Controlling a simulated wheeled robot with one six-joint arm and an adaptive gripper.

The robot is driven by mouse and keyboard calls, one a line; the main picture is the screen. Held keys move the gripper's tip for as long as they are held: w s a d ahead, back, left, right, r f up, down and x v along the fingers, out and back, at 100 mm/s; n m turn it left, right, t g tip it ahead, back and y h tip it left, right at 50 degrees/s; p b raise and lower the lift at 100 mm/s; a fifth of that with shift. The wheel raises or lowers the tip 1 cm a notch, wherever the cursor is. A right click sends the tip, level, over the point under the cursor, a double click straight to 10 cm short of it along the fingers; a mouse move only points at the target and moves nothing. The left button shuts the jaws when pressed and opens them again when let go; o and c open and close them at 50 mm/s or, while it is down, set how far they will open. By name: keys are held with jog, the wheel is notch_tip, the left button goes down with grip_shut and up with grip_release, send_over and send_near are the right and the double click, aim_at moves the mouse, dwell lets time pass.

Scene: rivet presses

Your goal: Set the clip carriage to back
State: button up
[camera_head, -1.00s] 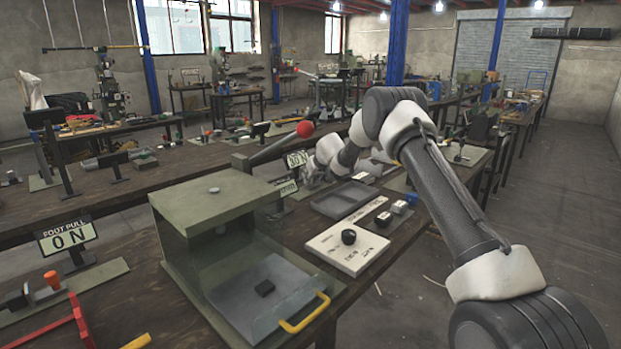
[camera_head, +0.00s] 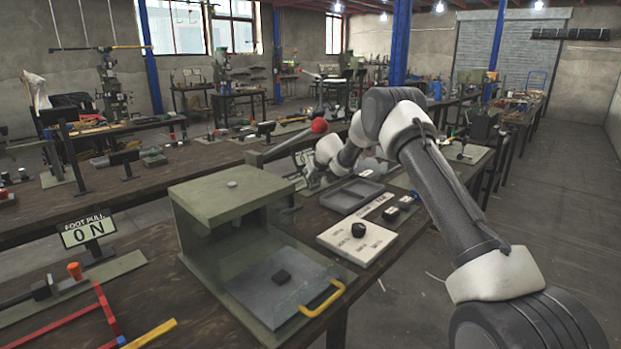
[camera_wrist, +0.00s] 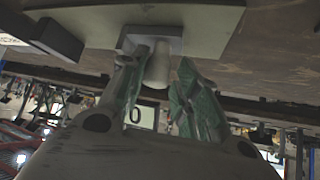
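In the wrist view a pale, rounded knob (camera_wrist: 158,65) stands out from a grey block (camera_wrist: 150,40) on a light plate (camera_wrist: 205,18). I cannot tell for sure that this is the clip carriage, nor which position it is in. My gripper (camera_wrist: 165,58) has two fingers with green pads, apart, with the knob between them. A gap shows on the right finger's side; the left finger is close to the knob, and contact is unclear. In the head view my arm reaches to the bench behind the guarded press, and the gripper is mostly hidden there.
A press box (camera_head: 232,196) with a clear guard and yellow handle (camera_head: 322,299) stands in front. A red-ball lever (camera_head: 319,126) rises behind it. Beside it are a white selector panel (camera_head: 340,240) with a black knob and a grey tray (camera_head: 352,196). Open floor lies right.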

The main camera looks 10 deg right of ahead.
jog(key=shift+r, duration=0.1)
jog(key=shift+s+r, duration=0.25)
jog(key=shift+r, duration=0.05)
jog(key=v, duration=1.1)
